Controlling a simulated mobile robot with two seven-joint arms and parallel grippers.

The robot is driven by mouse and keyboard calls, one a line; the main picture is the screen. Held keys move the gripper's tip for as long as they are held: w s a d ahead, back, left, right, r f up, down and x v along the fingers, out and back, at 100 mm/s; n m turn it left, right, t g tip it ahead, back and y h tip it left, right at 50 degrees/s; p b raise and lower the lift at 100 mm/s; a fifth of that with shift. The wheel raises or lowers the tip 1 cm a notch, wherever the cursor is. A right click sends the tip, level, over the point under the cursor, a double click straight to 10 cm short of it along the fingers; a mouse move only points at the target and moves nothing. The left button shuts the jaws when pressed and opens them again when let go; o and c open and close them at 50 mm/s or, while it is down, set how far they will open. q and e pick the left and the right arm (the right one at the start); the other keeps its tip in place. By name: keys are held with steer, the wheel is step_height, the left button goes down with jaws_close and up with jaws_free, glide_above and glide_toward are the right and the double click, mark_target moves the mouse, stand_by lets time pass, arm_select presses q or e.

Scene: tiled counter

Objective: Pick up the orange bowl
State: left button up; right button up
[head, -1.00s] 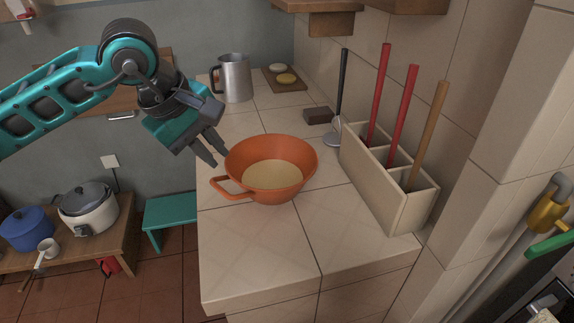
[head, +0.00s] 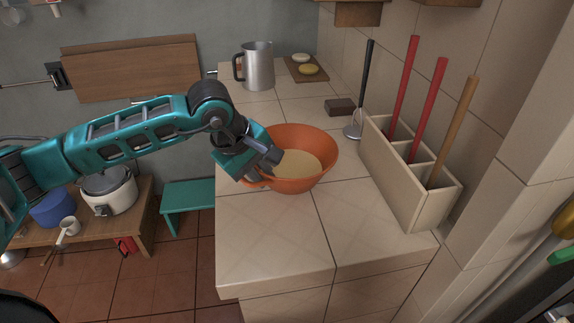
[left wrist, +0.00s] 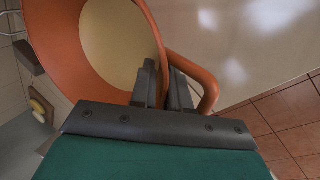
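The orange bowl (head: 312,181) stands upright on the tiled counter, with a pale yellowish inside bottom and a loop handle on its left side. My left gripper (head: 266,168) is at the bowl's left rim, beside the handle, and partly hides both. In the left wrist view the bowl (left wrist: 62,42) fills the upper left. There the two fingers of my left gripper (left wrist: 164,80) are close together, one inside and one outside the bowl wall, with the rim between them. The handle (left wrist: 208,92) curves just right of the fingers. My right gripper is not in view.
A beige holder (head: 405,185) with long-handled tools stands right of the bowl against the tiled wall. A metal mug (head: 258,66), a small board (head: 305,70) and a dark block (head: 340,107) are farther back. The front of the counter (head: 275,235) is clear.

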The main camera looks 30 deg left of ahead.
arm_select(q)
steer(key=shift+w+f, duration=0.15)
steer(key=shift+f, duration=0.2)
steer(key=shift+c, duration=0.3)
jaws_close()
steer(key=shift+r, duration=0.15)
steer(key=shift+w+r, duration=0.1)
steer(key=shift+r, duration=0.45)
step_height(320, 180, up, 19)
steer(key=p, duration=0.1)
steer(key=shift+p, duration=0.35)
steer(key=shift+d+f, duration=0.1)
steer(key=shift+f, duration=0.05)
